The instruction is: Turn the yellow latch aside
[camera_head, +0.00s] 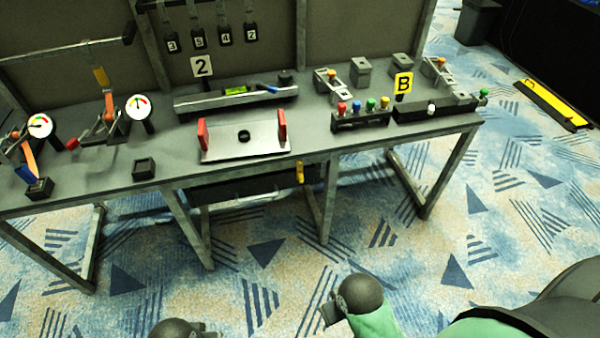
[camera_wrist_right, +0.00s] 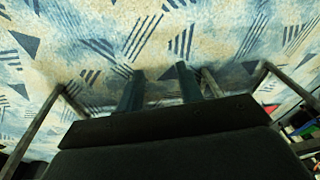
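The yellow latch (camera_head: 300,172) is a small upright piece at the front right of a dark drawer-like box (camera_head: 245,185) under the workbench. My right gripper (camera_wrist_right: 160,78) shows in the right wrist view, with its two fingers apart and nothing between them. Patterned carpet lies beyond the fingertips, and the latch cannot be made out in that view. In the head view, dark rounded parts of my arms show at the bottom edge, well short of the bench, but no fingers can be made out. My left gripper is not visible.
The grey workbench (camera_head: 100,185) carries a metal plate with red handles (camera_head: 240,143), gauges, coloured knobs (camera_head: 362,107) and number signs. Its slanted metal legs (camera_head: 187,228) flank the space under it. Carpet (camera_head: 270,270) in front is clear. A yellow-black ramp (camera_head: 550,103) lies far right.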

